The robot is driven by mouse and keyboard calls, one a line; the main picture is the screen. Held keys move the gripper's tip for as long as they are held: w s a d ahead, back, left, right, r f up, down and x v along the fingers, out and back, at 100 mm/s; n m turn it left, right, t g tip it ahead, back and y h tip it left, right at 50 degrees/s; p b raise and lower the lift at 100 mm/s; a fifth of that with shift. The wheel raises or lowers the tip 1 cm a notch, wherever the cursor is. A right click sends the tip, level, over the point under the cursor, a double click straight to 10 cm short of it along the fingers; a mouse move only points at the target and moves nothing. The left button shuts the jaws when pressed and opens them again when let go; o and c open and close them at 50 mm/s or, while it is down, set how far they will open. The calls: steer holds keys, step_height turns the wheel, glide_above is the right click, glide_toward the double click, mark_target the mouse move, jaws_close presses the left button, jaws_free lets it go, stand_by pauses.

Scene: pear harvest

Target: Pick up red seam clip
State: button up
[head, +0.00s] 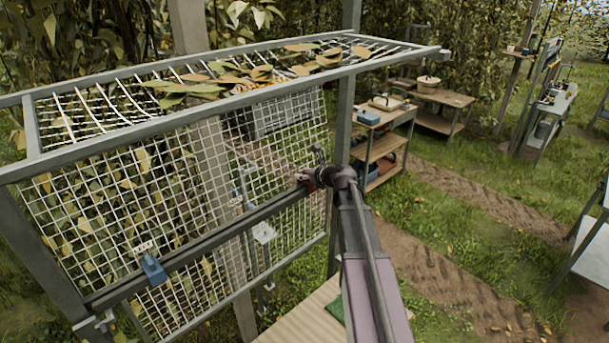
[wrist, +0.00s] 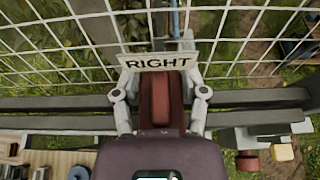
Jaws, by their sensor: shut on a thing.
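The red seam clip (wrist: 161,100) shows in the wrist view between the two fingers of my gripper (wrist: 160,82), at the dark rail in front of the wire mesh. A white plate reading "RIGHT" (wrist: 157,62) stands just beyond it and partly covers the fingertips. My gripper is shut on the clip. In the head view my gripper (head: 313,178) is at the right end of the rail (head: 235,227), with a small red patch of the clip (head: 308,184) showing beside it. The exact finger contact is too small to tell there.
A blue clip (head: 154,269) with a white plate hangs at the rail's left part. The metal frame (head: 190,107) carries wire mesh, with leaves on top. A wooden workbench (head: 385,142) stands behind to the right.

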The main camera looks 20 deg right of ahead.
step_height(320, 180, up, 2)
steer(key=shift+p, duration=0.75)
steer(key=s+d, duration=0.1)
steer(key=s, duration=0.6)
steer(key=s+d+r+p, duration=0.1)
steer(key=s+d, duration=0.1)
steer(key=s, duration=0.6)
steer(key=shift+s+d+r, duration=0.2)
steer(key=shift+s+d, duration=0.1)
steer(key=shift+f, duration=0.1)
